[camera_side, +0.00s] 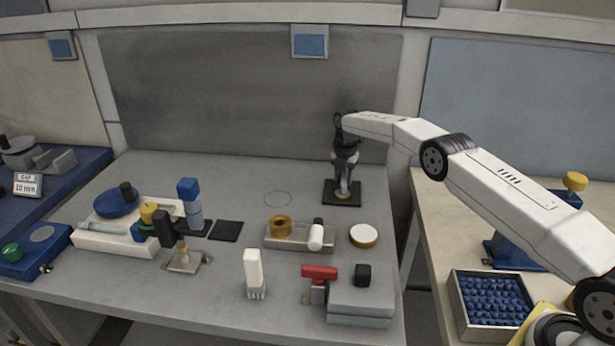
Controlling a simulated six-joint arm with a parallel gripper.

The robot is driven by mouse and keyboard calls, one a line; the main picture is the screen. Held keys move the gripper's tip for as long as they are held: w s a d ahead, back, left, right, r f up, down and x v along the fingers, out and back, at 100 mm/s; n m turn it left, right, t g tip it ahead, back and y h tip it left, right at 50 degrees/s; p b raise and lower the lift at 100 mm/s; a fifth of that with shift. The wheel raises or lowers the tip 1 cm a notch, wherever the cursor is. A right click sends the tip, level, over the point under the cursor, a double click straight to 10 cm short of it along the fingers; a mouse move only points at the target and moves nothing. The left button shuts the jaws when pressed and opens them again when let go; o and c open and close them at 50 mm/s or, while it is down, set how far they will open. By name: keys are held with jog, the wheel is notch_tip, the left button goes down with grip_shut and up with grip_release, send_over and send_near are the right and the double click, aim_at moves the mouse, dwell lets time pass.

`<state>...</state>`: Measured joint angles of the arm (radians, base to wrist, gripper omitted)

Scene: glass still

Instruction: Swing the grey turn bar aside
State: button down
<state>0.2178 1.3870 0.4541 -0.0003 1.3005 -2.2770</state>
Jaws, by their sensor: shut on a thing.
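My gripper (343,188) points down at the back right of the grey table, over a dark square plate (328,200). Its jaws are shut on a small part low at the middle of this plate. The fingers mostly hide that part, and it is too small to tell its shape. A brass-coloured spot shows at the foot of the fingers. I cannot clearly make out the grey turn bar; it may be the part between my jaws.
A white round dish (363,235) and a tray (272,242) with a brass ring and white cylinder stand in front of my gripper. A red-handled fixture (319,272), a white block (252,272) and a clamp stand (184,260) are nearer.

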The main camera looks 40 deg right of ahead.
jog(key=shift+n, duration=0.8)
jog(key=shift+f+n, duration=0.1)
jog(key=shift+n, duration=1.5)
jog(key=shift+a, duration=0.1)
jog(key=c, duration=0.6)
grip_release()
